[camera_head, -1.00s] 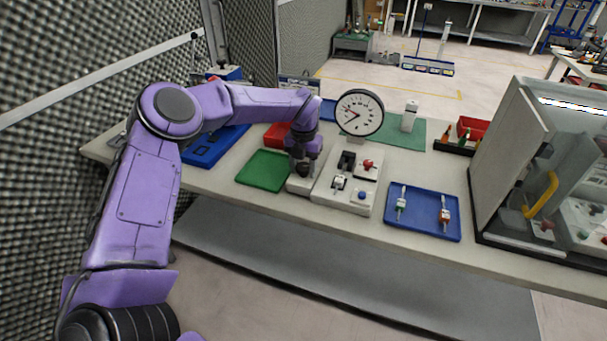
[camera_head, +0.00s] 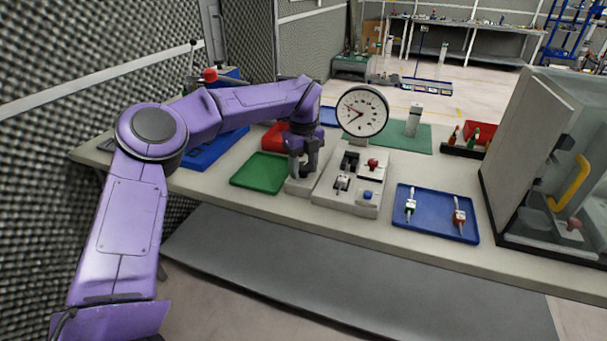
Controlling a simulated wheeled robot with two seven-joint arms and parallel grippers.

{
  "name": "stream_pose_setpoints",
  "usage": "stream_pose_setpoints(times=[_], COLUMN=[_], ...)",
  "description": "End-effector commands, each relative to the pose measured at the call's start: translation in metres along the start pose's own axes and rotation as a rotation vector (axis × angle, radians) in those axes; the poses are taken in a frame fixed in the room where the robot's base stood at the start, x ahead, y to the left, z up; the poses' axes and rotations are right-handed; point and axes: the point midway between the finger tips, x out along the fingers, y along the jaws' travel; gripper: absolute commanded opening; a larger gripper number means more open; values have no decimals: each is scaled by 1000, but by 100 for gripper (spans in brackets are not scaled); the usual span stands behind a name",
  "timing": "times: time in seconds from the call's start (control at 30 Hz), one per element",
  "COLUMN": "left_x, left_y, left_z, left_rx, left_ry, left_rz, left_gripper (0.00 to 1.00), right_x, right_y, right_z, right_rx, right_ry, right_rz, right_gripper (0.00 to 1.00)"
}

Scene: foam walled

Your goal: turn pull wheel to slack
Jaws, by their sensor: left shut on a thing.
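My left gripper (camera_head: 304,168) points straight down over the small pale block (camera_head: 297,187) at the left side of the tester. It is shut on the pull wheel there, which the fingers and wrist mostly hide. The tester base (camera_head: 347,196) is a pale block with a black clamp, a red knob (camera_head: 373,164) and a blue button (camera_head: 367,195). A round white dial gauge (camera_head: 361,111) stands behind it; its dark needle points to the lower left, but the reading is too small to tell. My right gripper is not in view.
A green tray (camera_head: 258,173) lies left of the tester. A blue tray (camera_head: 436,216) with two small handled pieces lies to its right. A glass-walled cabinet (camera_head: 525,150) with its door open stands at the right. A green mat (camera_head: 405,143) lies behind.

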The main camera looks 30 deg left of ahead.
Motion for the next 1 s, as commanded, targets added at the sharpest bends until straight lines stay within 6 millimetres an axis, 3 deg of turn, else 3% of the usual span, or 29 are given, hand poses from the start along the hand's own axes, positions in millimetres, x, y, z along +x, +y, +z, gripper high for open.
stream_pose_setpoints(times=[0.33, 1.0], left_x=[3, 1], left_y=[0, 0], left_z=[0, -1], left_rx=[-181, -234], left_ry=[1, 2], left_rz=[1, 3], left_gripper=[19, 19], right_x=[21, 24], right_y=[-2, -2], right_z=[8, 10], right_rx=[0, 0], right_ry=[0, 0], right_rz=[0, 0], right_gripper=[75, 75])
